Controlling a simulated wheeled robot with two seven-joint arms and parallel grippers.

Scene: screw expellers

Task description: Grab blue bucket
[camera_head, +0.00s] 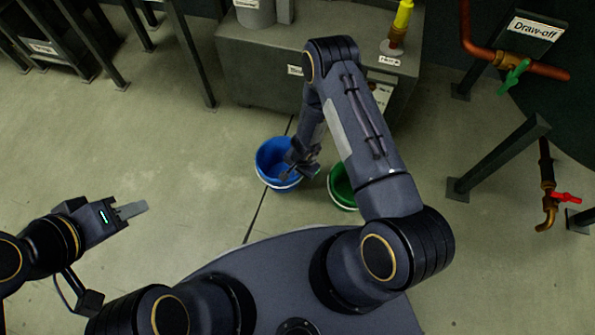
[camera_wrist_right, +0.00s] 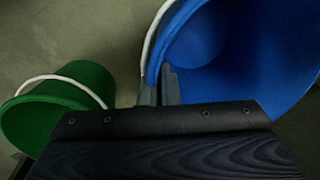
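The blue bucket (camera_head: 270,160) stands on the floor, with a white band or handle along its rim. It also fills the upper right of the right wrist view (camera_wrist_right: 235,60). My right gripper (camera_head: 294,172) reaches down to the bucket's right side. In the right wrist view its two fingers (camera_wrist_right: 160,88) are close together at the rim, with the bucket's wall between them. My left gripper (camera_head: 132,210) is over the floor at left, away from the bucket and empty. Its fingers overlap in this view, so I cannot tell their opening.
A green bucket (camera_head: 343,187) stands just right of the blue one, partly hidden by my right arm. A grey machine base (camera_head: 250,70) is behind. Pipes with a green valve (camera_head: 514,76) and a red valve (camera_head: 566,197) are at right.

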